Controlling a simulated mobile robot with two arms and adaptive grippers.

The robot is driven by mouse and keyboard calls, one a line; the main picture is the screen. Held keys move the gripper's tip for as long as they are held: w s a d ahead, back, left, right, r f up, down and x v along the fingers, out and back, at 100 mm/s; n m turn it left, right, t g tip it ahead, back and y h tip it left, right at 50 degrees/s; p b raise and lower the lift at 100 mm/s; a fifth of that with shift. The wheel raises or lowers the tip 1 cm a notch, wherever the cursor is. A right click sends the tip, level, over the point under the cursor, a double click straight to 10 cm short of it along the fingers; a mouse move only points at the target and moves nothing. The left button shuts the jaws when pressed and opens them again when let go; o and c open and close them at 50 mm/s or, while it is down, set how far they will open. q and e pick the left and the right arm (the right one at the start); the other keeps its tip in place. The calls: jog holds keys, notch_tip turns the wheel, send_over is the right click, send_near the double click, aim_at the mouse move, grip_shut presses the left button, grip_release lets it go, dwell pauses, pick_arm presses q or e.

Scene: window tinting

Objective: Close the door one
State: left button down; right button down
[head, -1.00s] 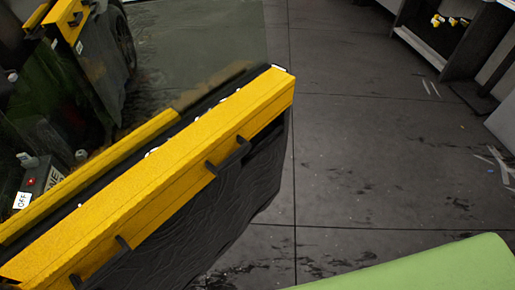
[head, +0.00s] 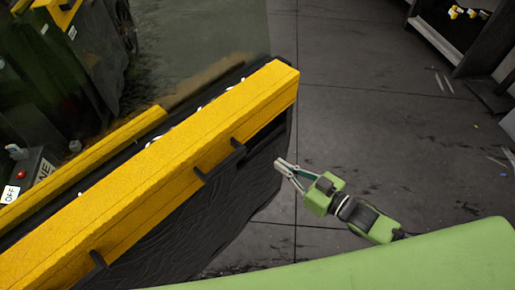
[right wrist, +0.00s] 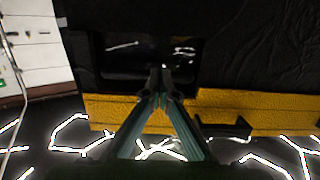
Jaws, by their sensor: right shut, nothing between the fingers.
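The door (head: 160,180) has a yellow upper band and a black, creased lower panel, with dark handles along the band. It runs from the lower left to the middle of the head view and stands out over the floor. My right gripper (head: 282,166) points at the black panel near the door's free end. Its fingers are shut and empty. In the right wrist view the fingertips (right wrist: 165,74) lie in front of a dark recess in the door (right wrist: 100,20); contact cannot be told. My left gripper is not in view.
A control box with an OFF label (head: 10,194) and a red light is at the left. A shelf unit (head: 445,38) with small yellow items stands at the upper right. The dark floor (head: 390,110) right of the door is mostly clear, with some scraps.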

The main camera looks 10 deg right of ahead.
aim_at(250, 145)
jog(key=p+x, duration=0.1)
jog(key=x, duration=0.9)
jog(key=shift+w+a+r, duration=0.1)
